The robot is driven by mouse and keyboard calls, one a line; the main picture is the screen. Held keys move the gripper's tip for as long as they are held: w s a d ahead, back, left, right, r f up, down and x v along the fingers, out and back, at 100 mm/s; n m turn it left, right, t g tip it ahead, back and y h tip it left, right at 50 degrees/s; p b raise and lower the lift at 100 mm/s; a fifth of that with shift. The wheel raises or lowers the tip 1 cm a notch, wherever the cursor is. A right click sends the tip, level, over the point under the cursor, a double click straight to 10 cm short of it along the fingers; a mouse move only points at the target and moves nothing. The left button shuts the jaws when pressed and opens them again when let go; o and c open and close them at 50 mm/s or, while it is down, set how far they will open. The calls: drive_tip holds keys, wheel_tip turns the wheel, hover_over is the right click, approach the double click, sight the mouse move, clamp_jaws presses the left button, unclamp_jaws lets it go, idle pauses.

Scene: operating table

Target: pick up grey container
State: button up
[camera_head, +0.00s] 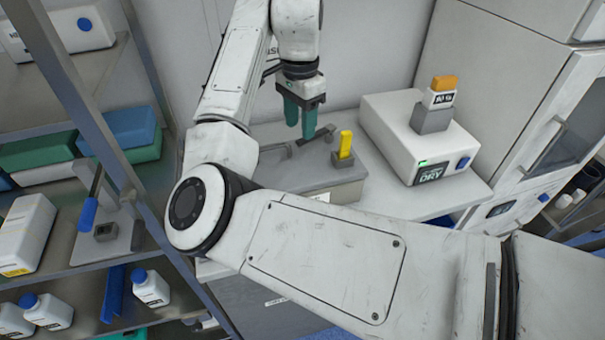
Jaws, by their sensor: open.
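A grey box-like container (325,176) with a flat top sits on the white counter in the middle of the view. A dark handle-like piece (316,138) and a yellow piece (345,143) in a small grey holder stand on its top. My gripper (300,129) has green fingers that point down, and it is open and empty. It is over the back part of the container, near the dark piece; I cannot tell whether they touch. My own arm hides the container's lower front.
A white dryer box (385,140) stands to the right, with a grey holder (432,118) and an orange-capped bottle (440,98) on top. A metal shelf (75,255) with bottles and boxes is at the left. A white cabinet (500,100) bounds the right.

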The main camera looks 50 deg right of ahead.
sight(300, 141)
drive_tip(key=shift+s+a+f, duration=0.1)
drive_tip(key=shift+a+f, duration=0.05)
drive_tip(key=shift+f, duration=1.35)
drive_tip(key=shift+s+a+f, duration=0.1)
drive_tip(key=shift+f, duration=1.35)
clamp_jaws()
drive_tip(key=shift+r, duration=0.1)
